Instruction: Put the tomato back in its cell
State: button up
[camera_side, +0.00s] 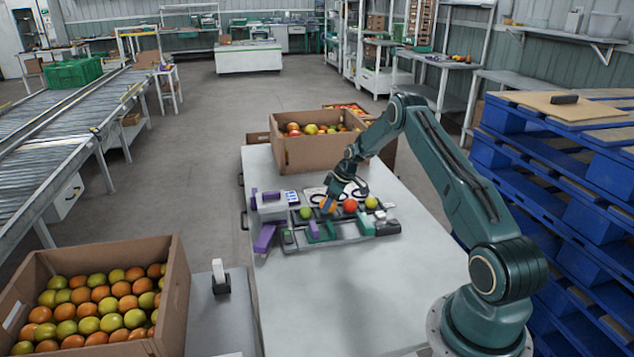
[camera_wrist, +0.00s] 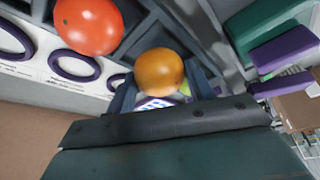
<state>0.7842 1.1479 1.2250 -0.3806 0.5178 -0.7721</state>
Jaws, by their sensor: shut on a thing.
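An orange tomato (camera_wrist: 159,71) is held between the dark fingers of my gripper (camera_side: 329,203), which is shut on it. In the side view my gripper and the orange tomato are low over the dark tray (camera_side: 345,238). I cannot tell whether the tomato touches the tray. A red tomato (camera_side: 350,205) sits just right of it in the tray and also shows in the wrist view (camera_wrist: 88,25). A yellow-green tomato (camera_side: 371,202) lies further right, and a green tomato (camera_side: 306,213) lies to the left. The cell under my gripper is partly hidden.
A purple and white device (camera_side: 270,205) stands at the tray's left. Green and purple blocks (camera_side: 318,230) lie along the tray's front. A cardboard box (camera_side: 315,155) of tomatoes stands behind. The table front (camera_side: 330,300) is clear. Blue pallets (camera_side: 560,190) are stacked at right.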

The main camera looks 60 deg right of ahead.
jog(key=shift+f, duration=0.4)
dwell(0.4)
jog(key=o, duration=0.8)
jog(key=c, duration=0.3)
jog(key=shift+r, duration=0.1)
jog(key=shift+r, duration=3.4)
